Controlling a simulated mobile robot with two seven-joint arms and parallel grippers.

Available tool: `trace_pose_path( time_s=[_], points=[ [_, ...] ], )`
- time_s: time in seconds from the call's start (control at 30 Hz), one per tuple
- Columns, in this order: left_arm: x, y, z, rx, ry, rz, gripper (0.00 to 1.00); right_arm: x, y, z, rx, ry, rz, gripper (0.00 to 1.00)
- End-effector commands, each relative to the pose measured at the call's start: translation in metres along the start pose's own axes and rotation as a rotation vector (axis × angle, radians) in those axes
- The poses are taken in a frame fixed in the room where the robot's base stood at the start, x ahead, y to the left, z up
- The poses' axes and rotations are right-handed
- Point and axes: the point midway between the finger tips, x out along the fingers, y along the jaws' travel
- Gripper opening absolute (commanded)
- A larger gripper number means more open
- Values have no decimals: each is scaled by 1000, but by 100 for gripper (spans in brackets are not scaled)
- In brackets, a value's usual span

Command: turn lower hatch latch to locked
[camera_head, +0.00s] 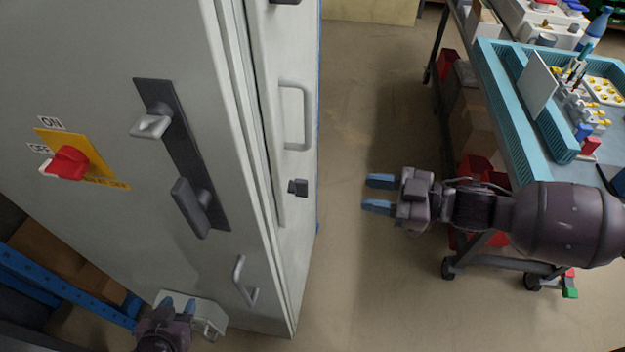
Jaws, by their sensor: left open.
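A tall grey cabinet (235,200) fills the left side. A small dark latch (298,187) sticks out low on its narrow right face, below a long grey handle (294,115). A pale bracket-like handle (243,282) is near the bottom of the front face. A pale plate (207,318) with a small part on its right end is beside my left gripper (178,305). Which part is the lower hatch latch I cannot tell. My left gripper is open at the bottom, overlapping the plate; contact is unclear. My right gripper (379,194) is open and empty, right of the cabinet.
A red rotary switch (67,162) on a yellow plate and a dark lock plate (178,140) are on the cabinet front. A wheeled cart (498,120) with a blue tray stands at right, near my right arm. Bare floor (345,280) lies between.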

Motion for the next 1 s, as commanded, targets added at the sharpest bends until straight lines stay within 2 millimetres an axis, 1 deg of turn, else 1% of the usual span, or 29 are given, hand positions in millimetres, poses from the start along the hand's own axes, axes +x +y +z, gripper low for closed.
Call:
trace_pose_path(
  time_s=[0.03, 0.1, 0.23, 0.37, 0.43, 0.57, 0.8, 1.0],
  points=[
    [0, 0, 0, 1, 0, 0, 43, 0, -9, -2, 53, 28, -27, 38],
    [0, 0, 0, 1, 0, 0, 43, 0, -14, -8, 116, 71, -52, 38],
    [0, 0, 0, 1, 0, 0, 43, -1, -18, -18, 198, 123, -85, 38],
    [0, 0, 0, 1, -1, 0, 43, 2, -18, -19, 229, 129, -92, 38],
    [-1, 0, 1, 0, -3, -1, 43, 7, -19, -20, 231, 130, -92, 38],
    [-3, -1, 3, -1, -7, -1, 43, 23, -20, -23, 229, 131, -93, 38],
    [-4, -1, 1, -1, -6, -2, 43, 64, -23, -29, 227, 131, -92, 38],
    [-4, -1, -1, -1, -3, -1, 43, 90, -25, -32, 227, 129, -91, 38]
  ],
)
